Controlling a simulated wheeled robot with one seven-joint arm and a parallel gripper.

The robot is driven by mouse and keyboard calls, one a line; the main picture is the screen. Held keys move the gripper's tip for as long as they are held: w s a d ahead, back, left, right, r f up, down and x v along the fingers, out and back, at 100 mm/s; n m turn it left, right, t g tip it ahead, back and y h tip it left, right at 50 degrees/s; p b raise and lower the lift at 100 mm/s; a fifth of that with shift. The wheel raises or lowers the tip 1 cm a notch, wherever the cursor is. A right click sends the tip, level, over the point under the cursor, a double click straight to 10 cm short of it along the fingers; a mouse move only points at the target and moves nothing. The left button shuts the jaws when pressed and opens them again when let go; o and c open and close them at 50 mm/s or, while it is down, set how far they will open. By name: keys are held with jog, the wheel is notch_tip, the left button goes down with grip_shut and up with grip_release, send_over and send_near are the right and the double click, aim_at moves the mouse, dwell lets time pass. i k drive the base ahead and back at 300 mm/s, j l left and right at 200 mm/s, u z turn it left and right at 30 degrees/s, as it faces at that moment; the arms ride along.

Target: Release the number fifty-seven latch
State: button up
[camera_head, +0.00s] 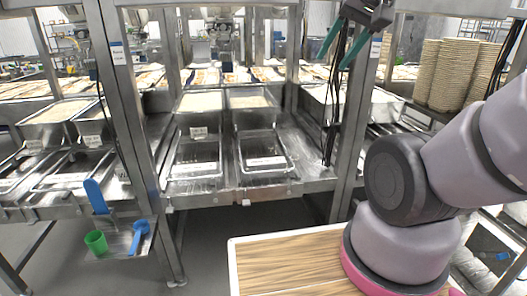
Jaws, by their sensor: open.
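My gripper (333,63) hangs at the top right of centre, with two teal fingers spread apart and nothing between them. It appears in front of the steel rack, near a post and some dark cables. The number fifty-seven latch cannot be made out; the labels are too small to read. One small white label (198,132) is on the front below the left rice bin (200,101). A second rice bin (249,98) stands to its right. Below them are two steel trays, the left one (196,172) and the right one (263,168).
A steel post (128,110) stands left of the trays, and another (352,140) to the right. A green cup (96,242) and a blue scoop (139,231) sit on a low shelf at left. A wooden-topped surface (285,265) is in front. Stacked containers (450,75) stand at right.

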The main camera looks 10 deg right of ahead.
aim_at(291, 177)
jog(key=i, duration=0.65)
jog(key=k+j+u, duration=0.15)
jog(key=j, duration=0.55)
jog(key=k+j+u, duration=0.2)
jog(key=j, duration=0.45)
jog(key=j+u, duration=0.15)
jog(key=j, duration=0.55)
jog(key=k+j+z, duration=0.1)
jog(key=z, duration=1.4)
jog(key=i+j+z, duration=0.1)
jog(key=i, duration=0.4)
jog(key=i+j+z, duration=0.1)
jog(key=i, duration=0.4)
